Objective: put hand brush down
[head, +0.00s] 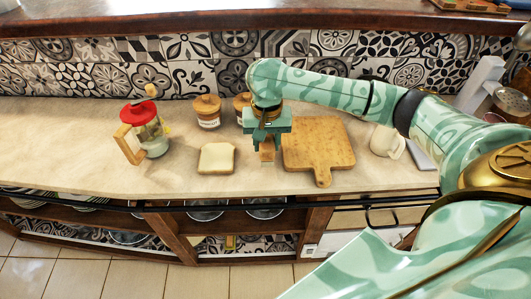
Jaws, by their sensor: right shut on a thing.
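My right gripper (266,141) reaches in from the right and points down over the counter, between the bread slice and the cutting board. It is shut on the hand brush (267,155), of which only a small light-brown part shows below the fingers. The rest of the brush is hidden by the gripper. I cannot tell whether the brush touches the counter (240,184). My left gripper is not in view.
A bread slice (216,158) lies left of the gripper and a wooden cutting board (318,146) lies right. Wooden-lidded jars (207,111) stand behind. A red-topped grinder (147,128) stands at the left, a white mug (387,142) at the right. The counter's left end is clear.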

